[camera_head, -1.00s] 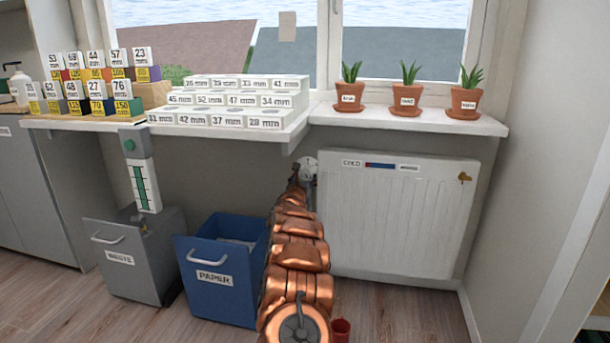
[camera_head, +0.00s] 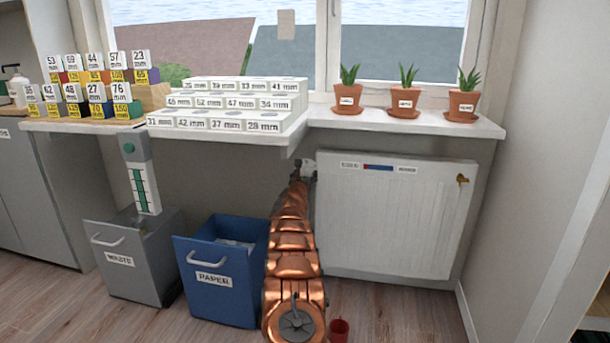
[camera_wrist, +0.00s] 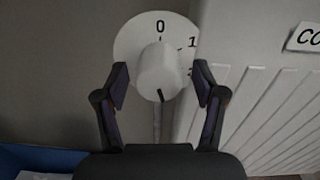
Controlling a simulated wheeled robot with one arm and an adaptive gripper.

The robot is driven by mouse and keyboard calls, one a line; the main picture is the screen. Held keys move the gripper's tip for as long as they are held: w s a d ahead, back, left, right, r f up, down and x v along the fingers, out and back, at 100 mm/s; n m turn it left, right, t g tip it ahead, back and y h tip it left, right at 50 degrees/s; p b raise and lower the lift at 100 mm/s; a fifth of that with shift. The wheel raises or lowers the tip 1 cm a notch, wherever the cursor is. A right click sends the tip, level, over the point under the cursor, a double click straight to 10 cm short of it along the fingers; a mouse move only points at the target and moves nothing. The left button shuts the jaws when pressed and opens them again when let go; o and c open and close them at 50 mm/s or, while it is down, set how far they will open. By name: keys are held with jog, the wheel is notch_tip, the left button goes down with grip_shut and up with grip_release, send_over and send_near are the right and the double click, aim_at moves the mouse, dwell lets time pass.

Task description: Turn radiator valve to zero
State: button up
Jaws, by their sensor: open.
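The white radiator valve knob (camera_wrist: 157,68) stands in front of a round white dial (camera_wrist: 128,42) in the wrist view. The dial shows 0 at the top and 1 at the right, with further marks partly hidden by the knob. A short black mark on the knob's rim is at the bottom, on the side away from 0. My gripper (camera_wrist: 162,84) is open, with one finger on each side of the knob and visible gaps to it. In the head view my gripper (camera_head: 304,172) is at the radiator's upper left and mostly hides the valve.
The white radiator (camera_head: 390,215) hangs right of the valve, under a sill (camera_head: 410,122) with potted plants. A blue paper bin (camera_head: 218,290) and a grey waste bin (camera_head: 125,272) stand left of my arm. A small red cup (camera_head: 338,330) is on the floor.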

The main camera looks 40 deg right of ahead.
jog(key=shift+c, duration=0.5)
jog(key=c, duration=1.1)
jog(key=shift+o, duration=0.2)
